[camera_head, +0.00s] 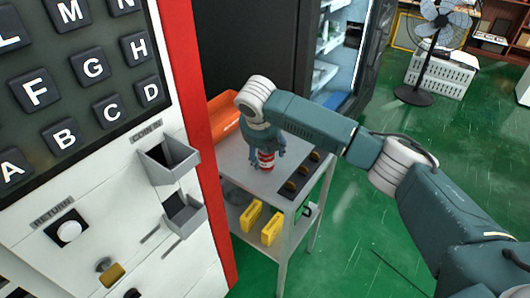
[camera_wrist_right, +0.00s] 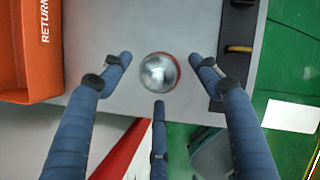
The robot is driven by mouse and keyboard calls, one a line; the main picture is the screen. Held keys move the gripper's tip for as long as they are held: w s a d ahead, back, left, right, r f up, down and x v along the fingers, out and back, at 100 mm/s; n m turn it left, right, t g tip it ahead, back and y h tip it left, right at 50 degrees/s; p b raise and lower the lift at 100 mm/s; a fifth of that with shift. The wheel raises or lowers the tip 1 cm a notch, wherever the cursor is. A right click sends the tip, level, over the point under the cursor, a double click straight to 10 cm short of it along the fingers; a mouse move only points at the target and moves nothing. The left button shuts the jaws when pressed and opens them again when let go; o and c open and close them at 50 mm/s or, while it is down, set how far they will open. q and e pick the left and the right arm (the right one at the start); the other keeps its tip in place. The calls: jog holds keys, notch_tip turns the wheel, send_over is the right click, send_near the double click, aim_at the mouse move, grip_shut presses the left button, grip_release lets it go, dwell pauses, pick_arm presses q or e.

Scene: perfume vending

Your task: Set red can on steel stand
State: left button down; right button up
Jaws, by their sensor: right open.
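The red can (camera_head: 266,161), red with white bands, stands upright on the grey top of the steel stand (camera_head: 238,168) beside the vending machine. Its round silver top (camera_wrist_right: 158,73) shows in the right wrist view, with a thin red edge. My right gripper (camera_head: 265,146) is just above and around the can, pointing down. In the wrist view its blue fingers (camera_wrist_right: 160,64) are spread open, with visible gaps between them and the can. The gripper hides part of the can's upper side in the head view. My left gripper is not in view.
An orange bin marked RETURN (camera_wrist_right: 22,50) sits at the stand's back left. A dark strip with several brownish pieces (camera_head: 300,176) lies along its right edge. Yellow items (camera_head: 250,217) are on the lower shelf. The vending machine (camera_head: 200,90) borders the stand's left; green floor is open right.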

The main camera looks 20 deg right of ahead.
jog(key=v, duration=1.1)
jog(key=shift+a+r, duration=0.15)
jog(key=shift+r, duration=0.15)
jog(key=shift+s+f, duration=0.1)
jog(key=shift+s, duration=0.05)
